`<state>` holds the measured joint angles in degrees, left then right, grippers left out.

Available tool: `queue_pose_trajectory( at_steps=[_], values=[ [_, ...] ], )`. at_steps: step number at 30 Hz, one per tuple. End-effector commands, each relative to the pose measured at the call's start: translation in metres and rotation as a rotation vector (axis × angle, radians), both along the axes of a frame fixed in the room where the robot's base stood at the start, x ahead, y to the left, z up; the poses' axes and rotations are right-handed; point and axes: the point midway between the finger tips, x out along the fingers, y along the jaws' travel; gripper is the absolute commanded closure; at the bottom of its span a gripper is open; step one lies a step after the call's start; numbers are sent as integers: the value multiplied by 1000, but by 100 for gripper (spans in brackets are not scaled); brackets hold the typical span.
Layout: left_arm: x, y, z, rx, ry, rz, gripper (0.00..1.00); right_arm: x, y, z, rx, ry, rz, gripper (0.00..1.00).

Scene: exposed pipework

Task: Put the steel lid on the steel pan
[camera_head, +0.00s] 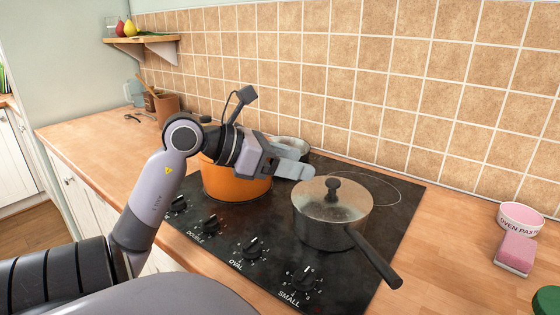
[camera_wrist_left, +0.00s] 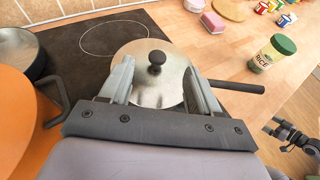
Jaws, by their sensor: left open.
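The steel pan (camera_head: 325,232) stands on the black hob, its dark handle pointing toward the front right. The steel lid (camera_head: 318,203), with a black knob (camera_head: 333,183), lies on top of the pan and appears to cover its opening. The lid also shows in the left wrist view (camera_wrist_left: 146,95), between and beyond the fingers. My left gripper (camera_head: 305,165) is open and empty, just behind and left of the knob and above the lid. A dark mechanical part at the right edge of the left wrist view looks like my right gripper (camera_wrist_left: 292,134); its fingers are unclear.
An orange pot (camera_head: 236,187) stands left of the pan, partly behind my left gripper. Another metal pot (camera_head: 290,148) stands behind. A pink-and-white bowl (camera_head: 521,218) and pink block (camera_head: 515,254) lie on the right counter. A green-lidded rice jar (camera_wrist_left: 272,52) stands farther right.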

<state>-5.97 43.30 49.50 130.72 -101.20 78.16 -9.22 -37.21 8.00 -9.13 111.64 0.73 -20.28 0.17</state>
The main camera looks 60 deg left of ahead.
Motion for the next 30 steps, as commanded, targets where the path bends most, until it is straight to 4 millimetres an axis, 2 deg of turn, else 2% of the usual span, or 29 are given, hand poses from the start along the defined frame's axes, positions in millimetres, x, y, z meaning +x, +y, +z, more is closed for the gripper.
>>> queue_pose_trajectory(
  at_steps=[3,9,30],
  values=[
    [-11,4,5,0,-1,1,38,0,0,-2,1,1,-1,0],
    [-20,7,9,0,0,0,38,0,0,-3,1,2,0,0],
    [-21,7,9,0,-1,0,38,1,1,-1,2,-2,0,0]
  ],
)
